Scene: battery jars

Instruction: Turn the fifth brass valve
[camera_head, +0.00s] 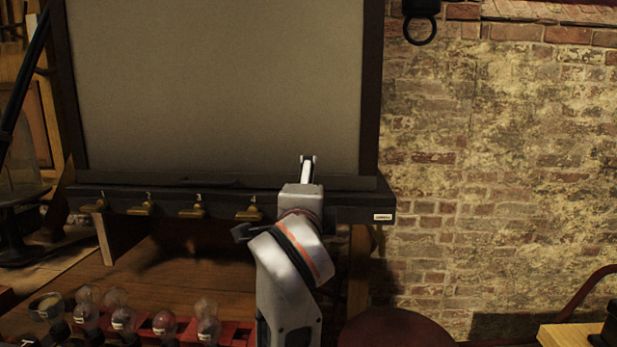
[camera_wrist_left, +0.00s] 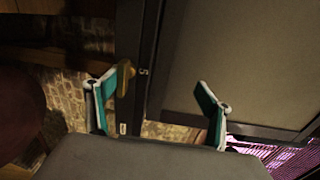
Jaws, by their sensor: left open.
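A row of brass valves sits under numbers on the dark rail below a large grey panel. Valves one (camera_head: 97,206), two (camera_head: 145,208), three (camera_head: 195,210) and four (camera_head: 249,213) show in the head view. My left gripper (camera_head: 308,163) is up at the rail right of valve four and hides the fifth valve there. In the left wrist view the fifth brass valve (camera_wrist_left: 124,78) shows beside the number 5. My left gripper (camera_wrist_left: 158,93) is open there, with the valve close to its left finger; I cannot tell if they touch. My right gripper is out of view.
The grey panel (camera_head: 215,85) stands above the rail (camera_head: 350,208). Glass jars (camera_head: 123,320) stand in a red rack at the lower left. A dark red round top (camera_head: 395,328) lies right of my arm. A brick wall (camera_head: 500,170) fills the right.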

